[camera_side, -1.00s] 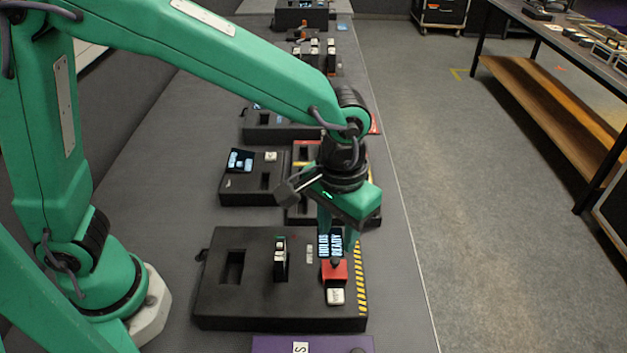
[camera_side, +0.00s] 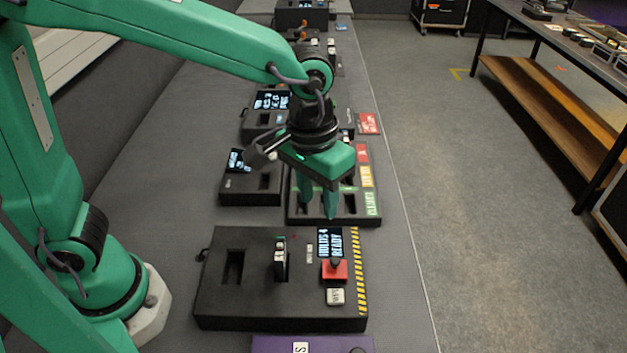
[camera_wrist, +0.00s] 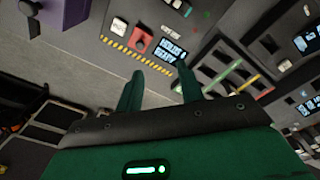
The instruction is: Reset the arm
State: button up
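The near black box carries a red joystick block (camera_side: 334,270), a white button (camera_side: 335,296), a small screen (camera_side: 329,243) reading something like "HOLDS 4 READY", an empty slot (camera_side: 233,267) and an upright black and white piece (camera_side: 280,262). My fingertips are above and behind the box, apart from the joystick.
The tray (camera_side: 372,222) with red, yellow and green labels lies under my gripper. A smaller black box with a screen (camera_side: 250,198) stands left of it. A purple box (camera_side: 270,345) is at the front edge. The aisle floor (camera_side: 470,200) to the right is clear.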

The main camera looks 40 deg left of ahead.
jog(key=s+a+r+t, duration=0.2)
jog(key=s+a, duration=0.2)
jog(key=a, duration=0.5)
jog(key=s+a+r+t, duration=0.3)
jog(key=s+a, duration=0.2)
jog(key=a, duration=0.5)
jog(key=shift+a, duration=0.15)
